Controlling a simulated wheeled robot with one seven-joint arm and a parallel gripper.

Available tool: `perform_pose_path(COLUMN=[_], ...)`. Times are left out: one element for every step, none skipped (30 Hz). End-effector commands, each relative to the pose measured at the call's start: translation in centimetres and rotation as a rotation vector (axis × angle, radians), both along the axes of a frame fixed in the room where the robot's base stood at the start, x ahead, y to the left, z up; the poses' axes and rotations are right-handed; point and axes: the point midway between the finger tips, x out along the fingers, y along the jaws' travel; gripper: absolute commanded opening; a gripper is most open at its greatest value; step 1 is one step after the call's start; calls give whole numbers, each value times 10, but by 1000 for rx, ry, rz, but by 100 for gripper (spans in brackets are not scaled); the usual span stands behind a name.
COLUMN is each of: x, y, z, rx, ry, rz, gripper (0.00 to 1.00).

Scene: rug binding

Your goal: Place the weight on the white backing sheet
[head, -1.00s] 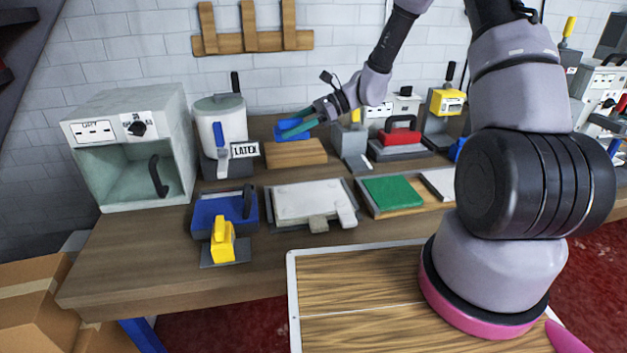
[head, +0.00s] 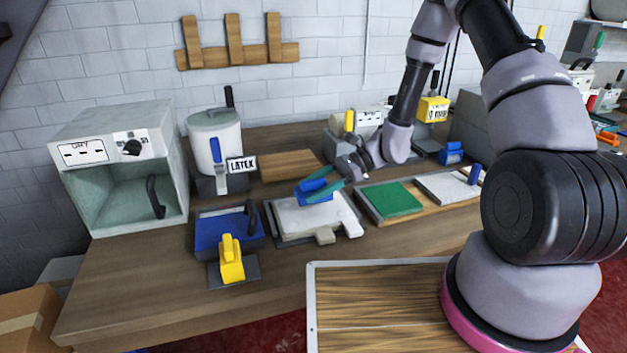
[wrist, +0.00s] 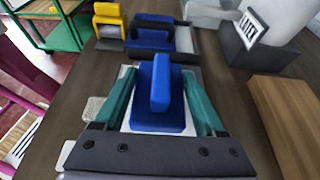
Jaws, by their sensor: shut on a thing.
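The weight (head: 316,196) is a blue block with an upright blue grip. My gripper (head: 319,188), with teal fingers, is shut on it. The white backing sheet (head: 318,220) lies on a grey tray-like base on the bench, and the weight is over its back part. In the wrist view the weight (wrist: 159,92) is upright between the fingers and hides much of the white sheet (wrist: 124,76). Whether the weight touches the sheet I cannot tell.
A blue tray (head: 222,226) and a yellow-handled tool (head: 231,262) stand to the left. A green pad (head: 388,200) and another pale panel (head: 446,187) lie to the right. Behind are a LATEX pot (head: 215,150) and a bare wooden board (head: 289,165).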

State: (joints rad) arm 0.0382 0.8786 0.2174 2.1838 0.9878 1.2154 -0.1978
Motion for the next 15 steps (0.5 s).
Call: perform_pose_path(x=[0, 0, 0, 0, 0, 0, 0, 0, 0, 0, 0, 0, 0, 0, 0], y=[1, 1, 1, 1, 1, 0, 0, 0, 0, 0, 0, 0, 0, 0, 0], z=[-7, -12, -17, -21, -24, -28, -30, -31, -32, -33, -33, -33, -33, -33, -32], rx=[2, 2, 2, 2, 2, 2, 1, 1, 2, 2, 2, 1, 2, 1, 2], ry=[5, 5, 5, 4, 4, 4, 3, 3, 1, 1, 1, 1, 1, 1, 1], rz=[-1, -1, -1, 0, 0, 0, 0, 0, 0, 0, 0, 0, 0, 0, 0], gripper=[0, 0, 0, 0, 0, 0, 0, 0, 0, 0, 0, 0, 0, 0, 0])
